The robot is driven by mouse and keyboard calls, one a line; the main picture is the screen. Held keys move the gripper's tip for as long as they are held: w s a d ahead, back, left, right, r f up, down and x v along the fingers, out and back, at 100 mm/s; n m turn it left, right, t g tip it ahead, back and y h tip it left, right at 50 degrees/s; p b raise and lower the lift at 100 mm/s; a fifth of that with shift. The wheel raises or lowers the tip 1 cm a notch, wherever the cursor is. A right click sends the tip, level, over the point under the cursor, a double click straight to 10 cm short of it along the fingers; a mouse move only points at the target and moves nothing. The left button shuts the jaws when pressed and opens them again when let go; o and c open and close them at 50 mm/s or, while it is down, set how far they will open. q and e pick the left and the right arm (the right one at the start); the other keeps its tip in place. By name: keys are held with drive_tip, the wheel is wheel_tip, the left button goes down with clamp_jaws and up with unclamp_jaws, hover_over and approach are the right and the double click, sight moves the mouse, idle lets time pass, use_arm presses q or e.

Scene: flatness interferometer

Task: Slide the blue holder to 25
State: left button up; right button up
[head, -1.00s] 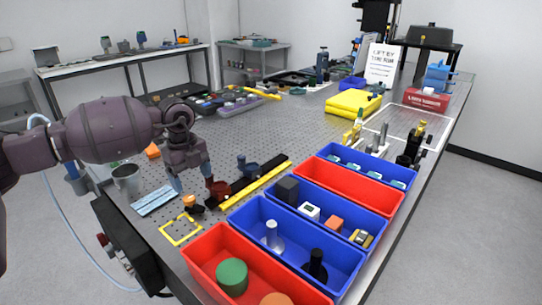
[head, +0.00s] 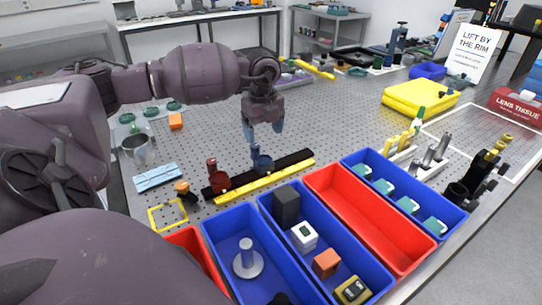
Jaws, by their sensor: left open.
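The blue holder (head: 262,162) sits on the black rail (head: 291,160), with its post pointing up. The red holder (head: 217,179) sits on the same rail to its left. A yellow scale strip (head: 267,183) runs along the rail's front; its numbers are too small to read. My left gripper (head: 263,131) is open and empty. Its fingers point down, just above the blue holder's post, and I cannot tell whether they reach beside it. My right gripper is not in view.
Blue bins (head: 343,267) and a red bin (head: 377,223) stand in front of the rail. A metal cup (head: 138,151) and a yellow square frame (head: 168,215) lie to the left.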

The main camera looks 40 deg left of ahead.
sight(266, 160)
use_arm(q)
wheel_tip(266, 160, down, 8)
drive_tip(key=shift+s+f, duration=0.1)
drive_tip(key=shift+f, duration=0.9)
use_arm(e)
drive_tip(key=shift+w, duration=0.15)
use_arm(q)
drive_tip(key=shift+c, duration=0.4)
drive_tip(key=c, duration=1.2)
drive_tip(key=shift+o, duration=0.2)
drive_tip(key=shift+w+d+b, duration=0.1)
drive_tip(key=shift+w+b, duration=0.25)
drive_tip(key=shift+w, duration=0.05)
drive_tip(key=w+b, duration=0.1)
drive_tip(key=w, duration=0.1)
drive_tip(key=w+d+b, duration=0.1)
drive_tip(key=w, duration=0.2)
drive_tip(key=w+d+b, duration=0.1)
drive_tip(key=w, duration=0.1)
drive_tip(key=shift+w+d+f, duration=0.1)
drive_tip(key=shift+w, duration=0.2)
drive_tip(key=shift+w+d, duration=0.1)
drive_tip(key=shift+w, duration=0.2)
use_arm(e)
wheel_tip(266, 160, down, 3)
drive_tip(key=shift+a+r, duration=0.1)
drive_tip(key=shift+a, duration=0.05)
